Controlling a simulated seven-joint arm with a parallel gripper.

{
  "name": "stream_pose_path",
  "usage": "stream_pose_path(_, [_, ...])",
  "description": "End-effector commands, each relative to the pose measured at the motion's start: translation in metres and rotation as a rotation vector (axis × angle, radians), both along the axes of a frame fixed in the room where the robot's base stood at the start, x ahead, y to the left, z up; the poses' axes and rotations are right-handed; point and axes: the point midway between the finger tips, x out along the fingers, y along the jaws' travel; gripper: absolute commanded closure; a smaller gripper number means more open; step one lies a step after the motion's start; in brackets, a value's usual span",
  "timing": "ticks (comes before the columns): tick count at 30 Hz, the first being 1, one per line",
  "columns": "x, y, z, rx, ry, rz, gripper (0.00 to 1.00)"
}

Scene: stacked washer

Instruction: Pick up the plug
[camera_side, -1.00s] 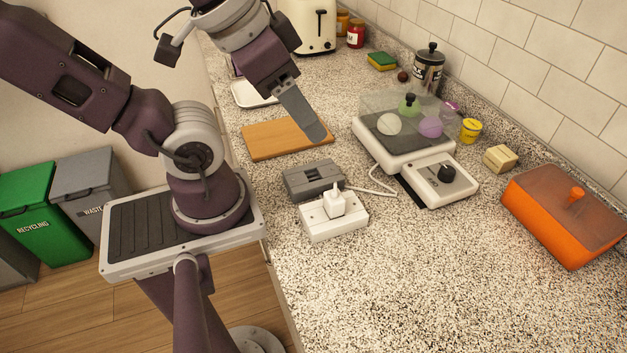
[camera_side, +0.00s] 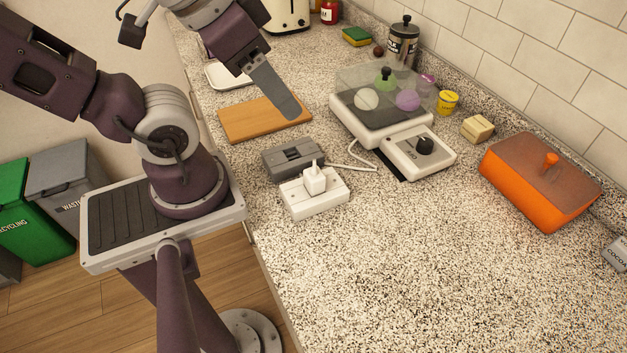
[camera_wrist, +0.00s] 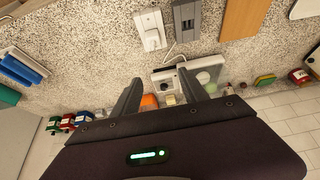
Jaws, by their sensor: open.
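The white plug (camera_side: 314,181) stands upright on a white socket block (camera_side: 322,203) on the speckled counter. It also shows in the wrist view as a small white piece (camera_wrist: 152,42) on the block, at the top middle. My gripper (camera_side: 291,108) is above the counter, up and a little left of the plug in the side view, and apart from it. In the wrist view its two fingers (camera_wrist: 160,88) are spread with nothing between them. In the side view the fingers overlap, so the gap is hidden.
A grey block (camera_side: 293,157) sits beside the socket block. A white cable (camera_side: 360,154) leads to a white device with a dial (camera_side: 418,150). A wooden board (camera_side: 262,121) lies behind. An orange box (camera_side: 530,185) stands right. The front counter is clear.

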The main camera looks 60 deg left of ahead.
Motion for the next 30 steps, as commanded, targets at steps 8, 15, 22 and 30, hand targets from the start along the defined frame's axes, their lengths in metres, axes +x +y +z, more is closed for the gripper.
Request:
stream_pose_path(8, [0.000, 0.000, 0.000, 0.000, 0.000, 0.000, 0.49])
stream_pose_path(15, [0.000, 0.000, 0.000, 0.000, 0.000, 0.000, 0.47])
stream_pose_path(22, [0.000, 0.000, 0.000, -0.001, 0.001, 0.003, 0.47])
stream_pose_path(30, [0.034, 0.002, -0.058, -0.208, 0.230, 0.760, 0.47])
